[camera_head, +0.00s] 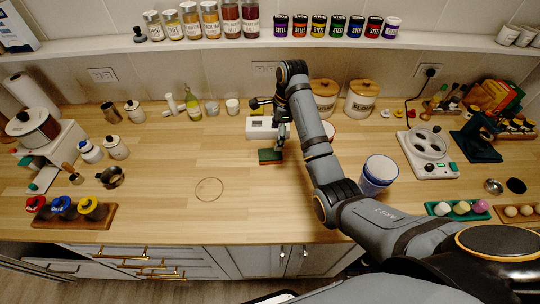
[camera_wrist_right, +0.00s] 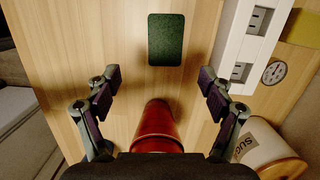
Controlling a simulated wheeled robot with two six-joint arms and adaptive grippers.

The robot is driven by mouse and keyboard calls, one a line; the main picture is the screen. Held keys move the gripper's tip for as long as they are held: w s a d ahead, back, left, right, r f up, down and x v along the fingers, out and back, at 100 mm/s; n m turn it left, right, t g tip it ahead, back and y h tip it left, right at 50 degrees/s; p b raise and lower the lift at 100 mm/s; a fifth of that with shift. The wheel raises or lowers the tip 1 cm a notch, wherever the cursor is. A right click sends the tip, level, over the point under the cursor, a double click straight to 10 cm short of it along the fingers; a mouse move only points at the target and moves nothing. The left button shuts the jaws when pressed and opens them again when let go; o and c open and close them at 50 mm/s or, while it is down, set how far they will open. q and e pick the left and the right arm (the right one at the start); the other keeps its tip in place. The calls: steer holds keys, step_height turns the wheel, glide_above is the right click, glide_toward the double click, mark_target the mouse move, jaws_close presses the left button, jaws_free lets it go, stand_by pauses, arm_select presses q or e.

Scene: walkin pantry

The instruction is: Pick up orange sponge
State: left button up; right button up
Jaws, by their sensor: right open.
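A flat pad with a dark green top (camera_head: 270,156) lies on the wooden counter, in front of a small white box. It is the only sponge-like thing near my gripper; an orange side cannot be made out clearly. The right wrist view shows its green face (camera_wrist_right: 166,40) at the top middle, ahead of the fingers and apart from them. My right gripper (camera_head: 281,137) is above the counter close to the pad. In the right wrist view its fingers (camera_wrist_right: 160,86) are spread wide with nothing held between them. My left gripper is not in view.
A red cup (camera_wrist_right: 157,128) shows low between the fingers in the right wrist view. The white box (camera_head: 262,128) stands just behind the pad. Sugar and flour canisters (camera_head: 361,98) are at the back. A blue-rimmed cup (camera_head: 378,174) stands right of my arm. Counter left of the pad is clear.

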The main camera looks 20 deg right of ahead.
mark_target(271, 153)
steer(key=f, duration=0.1)
steer(key=f+b, duration=0.2)
steer(key=shift+w+a+f, duration=0.25)
steer(key=shift+f, duration=0.1)
steer(key=shift+w+a+f, duration=0.1)
steer(key=shift+w+f, duration=0.2)
steer(key=shift+f, duration=0.4)
steer(key=shift+s+a+f+p, duration=0.1)
steer(key=shift+a+f+p, duration=0.1)
steer(key=shift+f+p, duration=0.3)
steer(key=f, duration=0.3)
steer(key=shift+w+a+f, duration=0.2)
steer(key=shift+a+f, duration=0.05)
steer(key=shift+f, duration=0.3)
arm_select(q)
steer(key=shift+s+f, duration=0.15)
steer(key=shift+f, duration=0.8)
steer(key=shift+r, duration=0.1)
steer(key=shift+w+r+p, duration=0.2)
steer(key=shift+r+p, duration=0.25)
steer(key=shift+p, duration=0.15)
arm_select(e)
steer(key=shift+f, duration=0.2)
